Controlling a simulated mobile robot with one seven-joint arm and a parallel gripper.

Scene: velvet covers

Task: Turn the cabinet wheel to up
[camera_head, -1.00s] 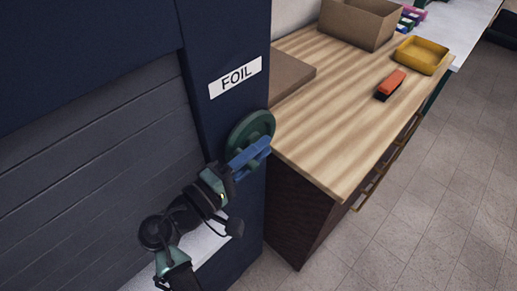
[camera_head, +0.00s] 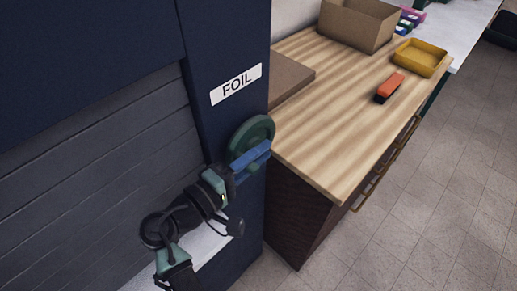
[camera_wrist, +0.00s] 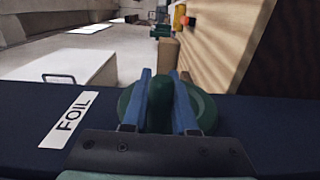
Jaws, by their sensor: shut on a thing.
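The cabinet wheel (camera_head: 256,129) is a dark green disc on the dark blue cabinet post, below the FOIL label (camera_head: 236,85). My gripper (camera_head: 264,149) reaches it from the lower left, with blue fingers across the lower part of the wheel. In the wrist view, my gripper (camera_wrist: 161,80) is shut on a raised green grip of the wheel (camera_wrist: 208,106), one finger on each side. The fingers hide part of the wheel in the head view. I see no mark that tells the wheel's setting.
A wooden counter (camera_head: 330,110) stands close to the right of the wheel, with a cardboard box (camera_head: 357,27), a yellow tray (camera_head: 420,57) and an orange-and-black object (camera_head: 389,87) on it. A grey slatted panel (camera_head: 100,165) lies left of the post.

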